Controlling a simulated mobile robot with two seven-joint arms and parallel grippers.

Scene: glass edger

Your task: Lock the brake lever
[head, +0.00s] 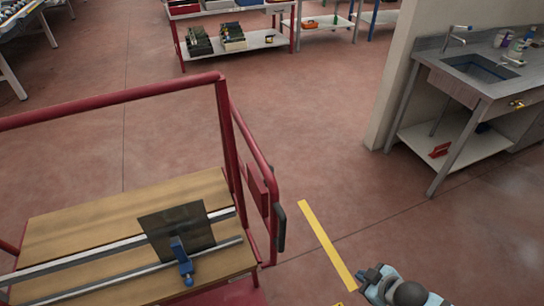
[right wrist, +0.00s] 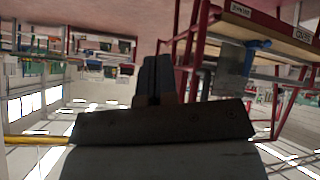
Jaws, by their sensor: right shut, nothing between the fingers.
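A red-framed cart (head: 112,103) with a wooden deck (head: 90,215) stands at the left in the head view. A dark upright handle (head: 280,226) sits on the outer side of its right end frame, beside a red plate (head: 257,188). It looks like the brake lever, but I cannot be sure. My right gripper (head: 368,275) is at the bottom, right of the handle and clearly apart from it. In the right wrist view its fingers (right wrist: 155,75) are together and empty, with the cart's red frame to their right. My left gripper is not in view.
A dark pane (head: 165,228) with a blue clamp (head: 181,262) rests on the cart's metal rails. A yellow floor strip (head: 327,245) lies between cart and gripper. A sink bench (head: 470,85) stands at right, a red shelf rack (head: 235,42) behind. The floor between is clear.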

